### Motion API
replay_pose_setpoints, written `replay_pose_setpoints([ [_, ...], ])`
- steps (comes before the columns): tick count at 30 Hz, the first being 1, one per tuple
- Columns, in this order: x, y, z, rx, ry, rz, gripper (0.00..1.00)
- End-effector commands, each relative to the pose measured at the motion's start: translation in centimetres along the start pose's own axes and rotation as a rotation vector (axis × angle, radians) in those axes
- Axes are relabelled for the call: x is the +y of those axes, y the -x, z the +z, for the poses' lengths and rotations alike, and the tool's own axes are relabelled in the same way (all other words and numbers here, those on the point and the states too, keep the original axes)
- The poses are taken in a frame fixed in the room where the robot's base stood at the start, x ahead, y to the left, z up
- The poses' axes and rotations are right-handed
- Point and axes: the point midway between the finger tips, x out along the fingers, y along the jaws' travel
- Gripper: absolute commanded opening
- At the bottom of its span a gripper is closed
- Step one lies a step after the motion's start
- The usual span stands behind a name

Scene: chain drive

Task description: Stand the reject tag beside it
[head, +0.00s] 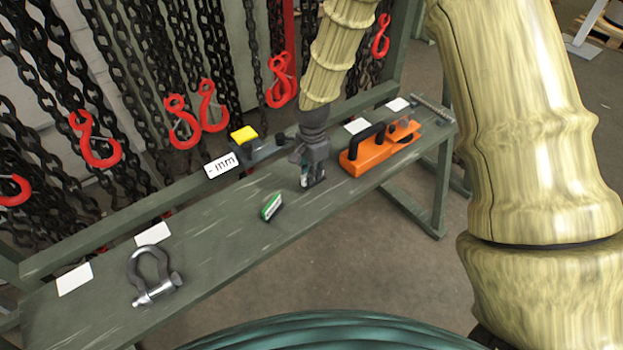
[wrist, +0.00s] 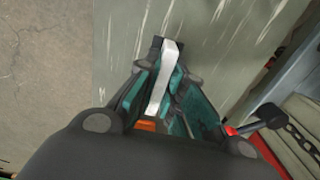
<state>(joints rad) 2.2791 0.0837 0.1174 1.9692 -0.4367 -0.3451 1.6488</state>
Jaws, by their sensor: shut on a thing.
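My gripper (head: 312,182) is low over the bench, just left of the orange lifting device (head: 378,150) with its black handle. In the wrist view my gripper (wrist: 160,62) is shut on a thin white-edged piece (wrist: 163,78), apparently the reject tag. The fingers cover its faces, so no print can be read. Its lower end is close to the bench; I cannot tell whether it touches. A green and white tag (head: 271,206) stands apart on the bench, left of my gripper. A steel shackle (head: 152,277) lies farther left.
The green bench (head: 215,245) is clear between the shackle and the green tag. A device with a yellow top (head: 244,135) and a label reading "- mm" (head: 221,165) are behind. White cards (head: 153,234) line the back edge. Chains with red hooks (head: 100,145) hang behind the bench.

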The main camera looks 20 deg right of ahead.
Motion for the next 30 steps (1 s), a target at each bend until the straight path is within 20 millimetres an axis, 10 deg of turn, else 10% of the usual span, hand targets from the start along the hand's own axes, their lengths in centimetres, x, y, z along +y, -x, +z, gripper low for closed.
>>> replay_pose_setpoints([
  [22, 0.1, -3.5, 0.0, 0.000, 0.000, 0.000, 0.00],
  [26, 0.1, -3.5, 0.0, 0.000, 0.000, 0.000, 0.30],
  [30, 0.1, -3.5, 0.0, 0.000, 0.000, -0.001, 0.32],
])
